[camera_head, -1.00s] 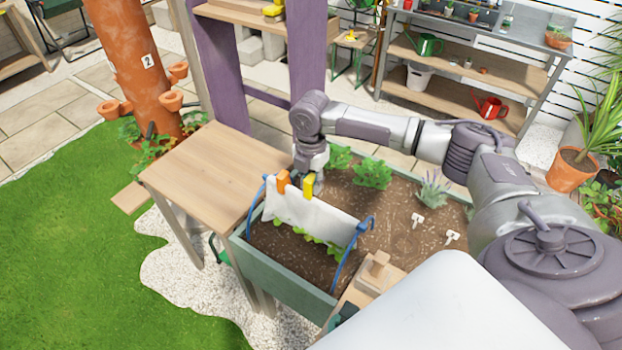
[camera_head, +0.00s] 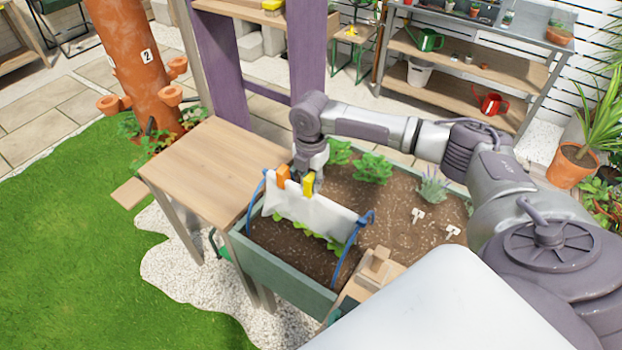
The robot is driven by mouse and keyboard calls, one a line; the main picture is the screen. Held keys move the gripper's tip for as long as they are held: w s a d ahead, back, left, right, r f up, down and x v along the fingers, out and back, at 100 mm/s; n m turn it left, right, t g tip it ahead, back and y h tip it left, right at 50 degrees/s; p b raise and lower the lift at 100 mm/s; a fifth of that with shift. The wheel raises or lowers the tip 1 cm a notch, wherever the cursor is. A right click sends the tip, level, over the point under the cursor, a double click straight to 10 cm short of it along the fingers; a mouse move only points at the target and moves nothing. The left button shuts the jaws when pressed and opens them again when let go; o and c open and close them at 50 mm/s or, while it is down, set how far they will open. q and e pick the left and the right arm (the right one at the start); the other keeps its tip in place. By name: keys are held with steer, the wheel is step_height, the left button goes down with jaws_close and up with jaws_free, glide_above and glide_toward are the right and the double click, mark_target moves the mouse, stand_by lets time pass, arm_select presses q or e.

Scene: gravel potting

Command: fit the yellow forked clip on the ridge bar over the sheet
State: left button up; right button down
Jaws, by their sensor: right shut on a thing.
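The yellow forked clip (camera_head: 308,184) is at the top edge of the white sheet (camera_head: 312,213), just right of an orange clip (camera_head: 283,175). My right gripper (camera_head: 316,178) points down there and is shut on the yellow clip. The sheet hangs over the ridge bar, which it hides, between two blue hoops (camera_head: 359,238) at the planter's near end. I cannot tell whether the clip's fork straddles the bar. My left gripper is not in view.
The green planter (camera_head: 281,273) holds soil, leafy plants (camera_head: 372,168) and white labels (camera_head: 417,215). A wooden table (camera_head: 213,168) adjoins it on the left. A small wooden block (camera_head: 378,268) sits on its near right corner.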

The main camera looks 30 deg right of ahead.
steer(key=shift+f+b, duration=0.35)
steer(key=shift+f, duration=0.85)
steer(key=c, duration=0.9)
jaws_free()
step_height(320, 180, up, 12)
steer(key=shift+f, duration=0.1)
